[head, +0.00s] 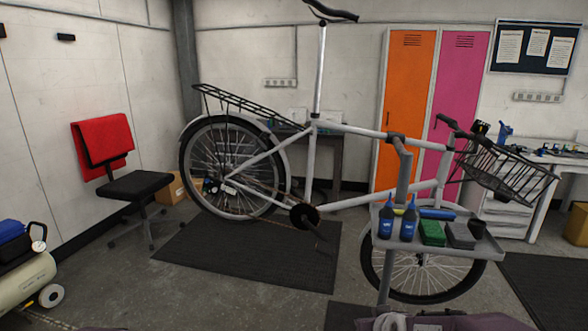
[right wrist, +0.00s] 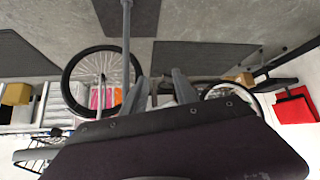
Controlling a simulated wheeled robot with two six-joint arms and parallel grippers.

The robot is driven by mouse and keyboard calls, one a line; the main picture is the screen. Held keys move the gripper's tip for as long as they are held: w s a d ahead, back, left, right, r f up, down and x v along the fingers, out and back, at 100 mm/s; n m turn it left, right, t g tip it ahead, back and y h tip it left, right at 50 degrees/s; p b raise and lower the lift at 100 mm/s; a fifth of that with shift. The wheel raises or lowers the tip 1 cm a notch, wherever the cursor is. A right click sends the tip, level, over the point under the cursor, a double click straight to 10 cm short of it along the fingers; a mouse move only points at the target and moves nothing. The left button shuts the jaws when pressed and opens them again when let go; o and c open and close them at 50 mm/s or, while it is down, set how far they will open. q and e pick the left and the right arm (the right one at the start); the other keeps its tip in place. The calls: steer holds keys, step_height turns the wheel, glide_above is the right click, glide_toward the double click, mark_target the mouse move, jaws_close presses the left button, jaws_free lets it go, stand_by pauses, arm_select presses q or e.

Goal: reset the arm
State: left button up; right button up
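In the right wrist view, which is upside down, my right gripper (right wrist: 160,92) shows two grey fingers standing apart beyond a dark purple arm part. I see nothing held between them. The fingers are partly hidden by that arm part. My left gripper is in neither view.
A white cargo bike (head: 345,130) stands ahead on a repair stand. A tray (head: 475,248) with blue bottles (head: 386,222), a green box (head: 432,233) and other items is close in front. A red-backed chair (head: 135,185) and compressor (head: 25,280) are left. The floor at centre-left is clear.

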steer(key=s+f+m+g, duration=0.1)
steer(key=s+f+g, duration=0.3)
steer(key=s, duration=0.5)
steer(key=s+f+g, duration=0.3)
steer(key=s+f, duration=0.2)
steer(key=s, duration=0.3)
step_height(320, 180, up, 15)
steer(key=p, duration=1.4)
steer(key=shift+a+f, duration=0.15)
steer(key=shift+a, duration=0.1)
steer(key=shift+w, duration=0.1)
